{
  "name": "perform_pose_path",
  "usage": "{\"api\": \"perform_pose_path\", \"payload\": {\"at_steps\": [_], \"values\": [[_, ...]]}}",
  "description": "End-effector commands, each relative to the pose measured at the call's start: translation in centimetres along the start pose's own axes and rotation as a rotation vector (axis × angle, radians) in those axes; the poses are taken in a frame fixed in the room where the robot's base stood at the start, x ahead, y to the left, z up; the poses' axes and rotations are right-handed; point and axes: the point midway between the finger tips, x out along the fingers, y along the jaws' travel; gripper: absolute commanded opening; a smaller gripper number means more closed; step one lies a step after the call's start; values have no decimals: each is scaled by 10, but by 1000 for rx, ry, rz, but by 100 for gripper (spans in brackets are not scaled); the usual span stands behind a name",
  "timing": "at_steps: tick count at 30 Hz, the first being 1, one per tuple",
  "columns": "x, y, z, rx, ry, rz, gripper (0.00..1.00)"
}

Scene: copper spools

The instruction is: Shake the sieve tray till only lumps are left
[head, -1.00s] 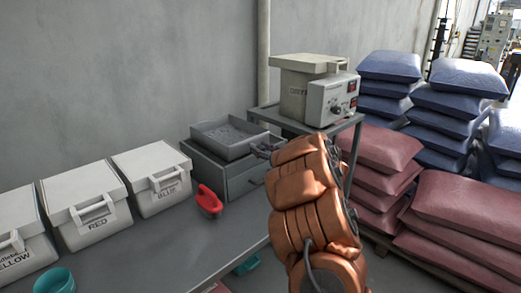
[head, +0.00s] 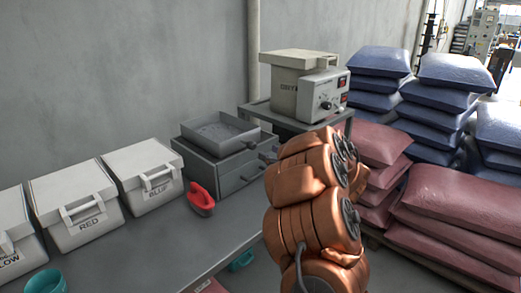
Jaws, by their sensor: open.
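The sieve tray (head: 215,118) is a grey, open, square tray on top of a grey drawer cabinet (head: 208,165) at the back of the bench. Grey granules cover its floor; lumps cannot be told apart at this size. A short dark handle (head: 250,143) shows at its right side. My gripper (head: 269,156) shows only as small dark parts just right of the tray and cabinet, apart from the tray as far as I can see. It is open, and my orange arm hides the rest of it.
White lidded bins, including RED (head: 78,205) and BLUE (head: 144,178), line the wall. A red-handled scoop-like tool (head: 201,200) and a teal cup (head: 44,283) are on the bench. A dryer (head: 302,85) stands behind on a rack; stacked sacks (head: 450,215) crowd the right.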

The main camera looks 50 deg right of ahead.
Motion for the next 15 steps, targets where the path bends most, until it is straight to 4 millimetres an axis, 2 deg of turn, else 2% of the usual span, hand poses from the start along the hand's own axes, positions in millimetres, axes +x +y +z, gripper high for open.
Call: {"api": "perform_pose_path", "payload": {"at_steps": [1, 6, 15], "values": [[-9, 1, 0, 0, -2, 4, 57], [-26, 0, 0, -1, -1, 3, 57], [-32, -1, 0, 0, -1, -1, 57]]}}
